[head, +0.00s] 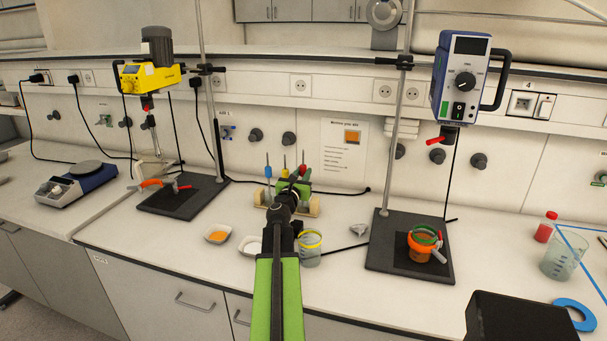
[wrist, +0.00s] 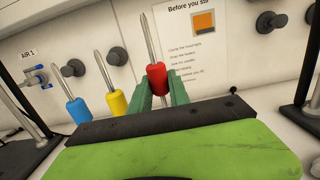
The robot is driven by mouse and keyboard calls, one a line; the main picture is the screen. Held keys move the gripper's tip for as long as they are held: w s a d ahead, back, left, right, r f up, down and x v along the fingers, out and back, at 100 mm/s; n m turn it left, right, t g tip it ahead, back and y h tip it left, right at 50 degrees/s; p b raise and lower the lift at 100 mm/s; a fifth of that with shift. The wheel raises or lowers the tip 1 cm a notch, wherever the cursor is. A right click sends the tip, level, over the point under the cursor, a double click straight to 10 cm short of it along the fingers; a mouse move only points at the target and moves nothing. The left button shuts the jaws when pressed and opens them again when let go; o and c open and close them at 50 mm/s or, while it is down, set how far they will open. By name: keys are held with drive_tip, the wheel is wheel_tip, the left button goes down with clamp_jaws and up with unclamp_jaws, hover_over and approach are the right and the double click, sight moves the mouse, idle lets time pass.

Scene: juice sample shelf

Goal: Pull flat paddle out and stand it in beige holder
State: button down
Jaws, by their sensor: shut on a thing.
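Three thin metal shafts with coloured collars, blue (head: 267,171), yellow (head: 284,172) and red (head: 303,170), stand in a row at the beige holder (head: 315,207). My gripper (head: 300,184) is in front of this row. In the wrist view its green fingers (wrist: 161,92) are shut on the red-collared tool (wrist: 156,78), one on each side. The blue (wrist: 78,110) and yellow (wrist: 116,101) tools are to its left, apart from the fingers. The lower ends are hidden, so I cannot tell which is the flat paddle or whether the red tool is seated.
A glass beaker with a yellow rim (head: 310,248) and a weighing dish of orange powder (head: 217,234) stand in front of the holder. A stand with a yellow stirrer (head: 150,76) is left; one with a blue-grey stirrer (head: 461,80) is right, an orange-clamped cup (head: 424,243) on its base.

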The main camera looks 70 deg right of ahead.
drive_tip(key=shift+f+b, duration=0.95)
drive_tip(key=shift+f, duration=0.1)
drive_tip(key=c, duration=1.1)
unclamp_jaws()
drive_tip(key=shift+c, duration=0.2)
drive_tip(key=shift+a, duration=0.1)
